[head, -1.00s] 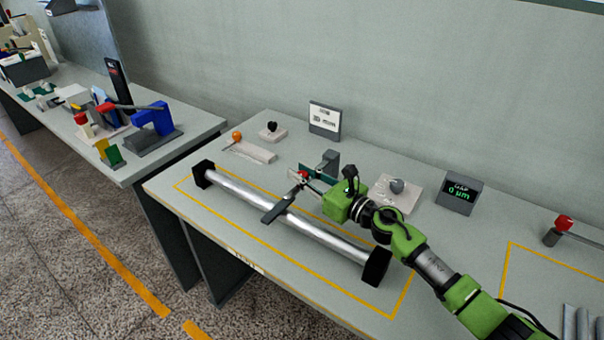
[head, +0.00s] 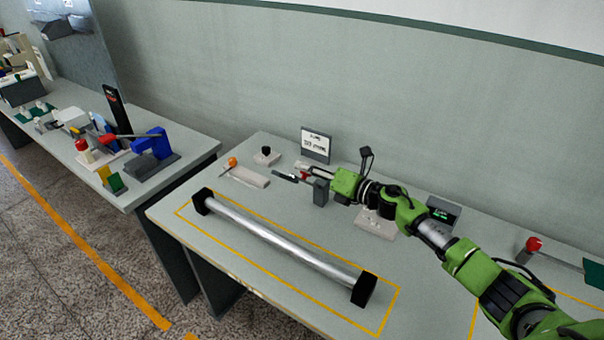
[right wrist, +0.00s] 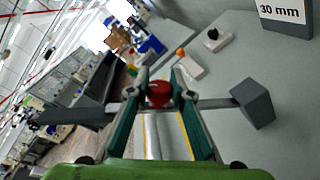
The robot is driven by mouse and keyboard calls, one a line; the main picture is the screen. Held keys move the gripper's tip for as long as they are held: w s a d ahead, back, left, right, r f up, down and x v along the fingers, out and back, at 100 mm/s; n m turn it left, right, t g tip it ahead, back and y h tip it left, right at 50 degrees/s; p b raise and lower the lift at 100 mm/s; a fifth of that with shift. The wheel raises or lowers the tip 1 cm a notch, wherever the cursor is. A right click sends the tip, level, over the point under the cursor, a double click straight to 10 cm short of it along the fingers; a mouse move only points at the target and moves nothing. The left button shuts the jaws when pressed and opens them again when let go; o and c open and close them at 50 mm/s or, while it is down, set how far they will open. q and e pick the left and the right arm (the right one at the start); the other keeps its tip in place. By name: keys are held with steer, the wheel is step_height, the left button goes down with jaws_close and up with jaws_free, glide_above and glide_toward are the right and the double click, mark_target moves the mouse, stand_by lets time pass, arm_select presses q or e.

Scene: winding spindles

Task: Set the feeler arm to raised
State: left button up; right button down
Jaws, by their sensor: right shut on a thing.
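The feeler arm (head: 287,177) is a bar with a dark flat paddle at its free end, reaching left from a grey post block (head: 320,192). In the right wrist view, the paddle (right wrist: 75,117) is at left, the block (right wrist: 254,103) at right and a red knob (right wrist: 158,94) between them. My right gripper (head: 306,175) is shut on the red knob, with its green fingers either side of it. In the head view the arm stands clear of the silver roller (head: 285,240), which lies between two black end blocks. My left gripper is not in view.
An orange-knobbed slider (head: 245,175), a black-knobbed block (head: 266,156) and a sign (head: 316,145) stand behind the roller. A gauge display (head: 443,211) is partly behind my right arm. A yellow outline surrounds the roller. Another bench (head: 200,150) is at left.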

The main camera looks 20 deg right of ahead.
steer(key=shift+w+d+r+m, duration=0.35)
steer(key=shift+w+d+m, duration=0.15)
steer(key=shift+d+m, duration=0.15)
steer(key=shift+w+d+r+m, duration=0.3)
steer(key=shift+w+d+m, duration=0.15)
steer(key=shift+d+m, duration=0.15)
steer(key=shift+w+d+r+m+g+b, duration=0.2)
steer(key=shift+w+d+m+g+b, duration=0.2)
steer(key=shift+w+d+m, duration=0.7)
steer(key=shift+s+d, duration=0.1)
steer(key=shift+s, duration=0.05)
steer(key=c, duration=1.8)
jaws_free()
steer(key=shift+o, duration=0.2)
steer(key=v, duration=1.2)
